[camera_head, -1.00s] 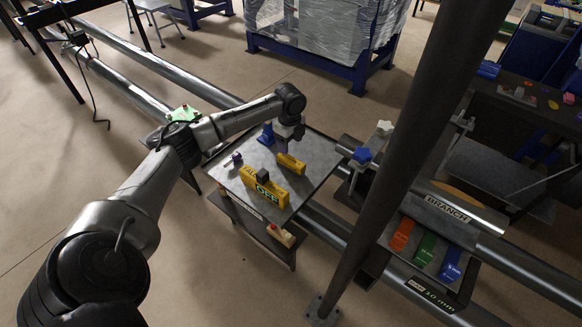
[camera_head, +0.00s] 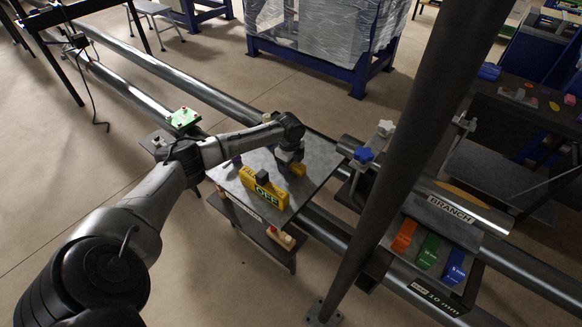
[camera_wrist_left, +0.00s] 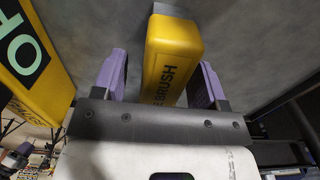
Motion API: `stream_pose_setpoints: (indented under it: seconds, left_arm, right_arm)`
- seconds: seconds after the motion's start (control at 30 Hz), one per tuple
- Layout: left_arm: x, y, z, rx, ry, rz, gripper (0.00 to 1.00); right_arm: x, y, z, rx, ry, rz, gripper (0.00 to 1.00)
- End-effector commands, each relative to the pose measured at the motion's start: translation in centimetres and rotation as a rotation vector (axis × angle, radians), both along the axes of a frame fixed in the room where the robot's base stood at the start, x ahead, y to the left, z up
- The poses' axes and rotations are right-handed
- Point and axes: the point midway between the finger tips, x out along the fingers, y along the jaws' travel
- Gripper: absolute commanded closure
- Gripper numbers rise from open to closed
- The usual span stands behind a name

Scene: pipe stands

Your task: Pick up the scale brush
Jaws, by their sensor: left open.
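The scale brush (camera_wrist_left: 175,50) is a yellow block with dark lettering that reads "BRUSH" in the left wrist view. In the head view, part of the brush (camera_head: 299,169) shows on the grey table top, with the rest hidden by my gripper. My left gripper (camera_head: 287,168) is low over the table at the brush. In the left wrist view, the open purple fingers (camera_wrist_left: 158,80) stand on both sides of the brush, with a visible gap at each side.
The grey table (camera_head: 320,155) is clear to the right. A dark post (camera_head: 400,165) rises at right. Orange, green and blue blocks (camera_head: 427,251) sit on the branch stand.

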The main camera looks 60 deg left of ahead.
Motion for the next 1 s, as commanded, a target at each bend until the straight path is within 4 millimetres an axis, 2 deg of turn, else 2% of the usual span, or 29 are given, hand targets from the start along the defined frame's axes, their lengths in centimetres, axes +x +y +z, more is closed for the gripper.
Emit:
stream_pose_setpoints:
  seconds: [0.23, 0.8, 1.0]
  left_arm:
    - [-0.01, 0.03, -0.30, 0.001, 0.000, 0.000, 0.34]
    - [-0.01, 0.03, -0.27, 0.001, 0.000, 0.000, 0.89]
    - [0.00, 0.03, -0.24, 0.001, -0.001, 0.000, 0.89]
  right_arm:
    - [0.00, 0.11, -0.04, 0.004, 0.001, -0.003, 0.57]
    - [0.00, -0.06, -0.06, -0.003, 0.001, 0.001, 0.57]
    - [0.00, -0.18, -0.07, -0.007, 0.000, 0.004, 0.57]
